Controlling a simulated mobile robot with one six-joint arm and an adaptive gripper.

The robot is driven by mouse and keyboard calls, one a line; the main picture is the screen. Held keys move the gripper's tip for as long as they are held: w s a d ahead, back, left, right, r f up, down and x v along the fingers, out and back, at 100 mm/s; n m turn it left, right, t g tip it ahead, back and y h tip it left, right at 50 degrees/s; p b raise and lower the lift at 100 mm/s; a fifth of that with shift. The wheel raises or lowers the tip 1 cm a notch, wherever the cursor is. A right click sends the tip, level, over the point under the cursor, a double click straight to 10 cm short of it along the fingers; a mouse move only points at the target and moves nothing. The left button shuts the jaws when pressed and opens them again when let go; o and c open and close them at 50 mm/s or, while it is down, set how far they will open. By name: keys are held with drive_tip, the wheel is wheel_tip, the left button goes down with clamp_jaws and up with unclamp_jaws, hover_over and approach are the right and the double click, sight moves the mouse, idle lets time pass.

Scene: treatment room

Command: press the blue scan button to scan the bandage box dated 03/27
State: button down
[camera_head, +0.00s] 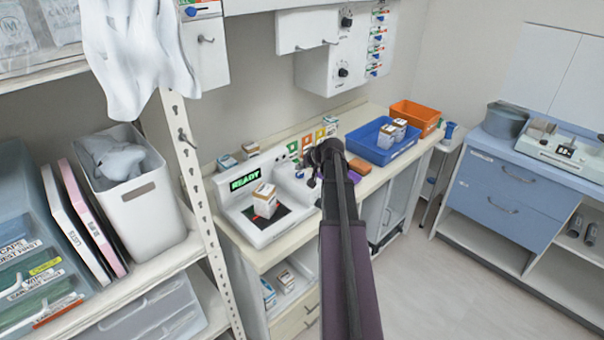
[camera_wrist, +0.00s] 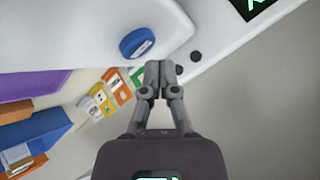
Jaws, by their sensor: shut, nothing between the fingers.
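The white scanner (camera_head: 233,207) stands on the counter, and its display (camera_head: 244,178) reads READY in green. A white and orange box (camera_head: 265,199) stands on its dark scan plate; its date is too small to read. In the wrist view, the round blue scan button (camera_wrist: 137,42) sits on the white scanner housing. My gripper (camera_wrist: 158,68) is shut and empty, its fingertips just below and to the right of the button in that view. A gap shows between them. In the head view, my arm covers part of the scanner's right side, and I cannot make out the button.
A blue tray (camera_head: 358,144) with white and orange boxes (camera_head: 386,136) stands right of my arm. An orange bin (camera_head: 428,115) is behind it. Coloured cards (camera_head: 307,142) stand along the wall. A shelf post (camera_head: 190,170) rises at the left. Floor is clear at the right.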

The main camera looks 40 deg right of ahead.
sight(301, 175)
drive_tip(key=shift+f+b, duration=0.85)
idle(1.1)
drive_tip(key=shift+r, duration=0.2)
drive_tip(key=shift+r+p, duration=0.65)
drive_tip(key=shift+p, duration=0.2)
drive_tip(key=shift+r, duration=0.1)
drive_tip(key=shift+r+p, duration=2.45)
drive_tip(key=shift+p, duration=0.05)
drive_tip(key=shift+s+f, duration=0.1)
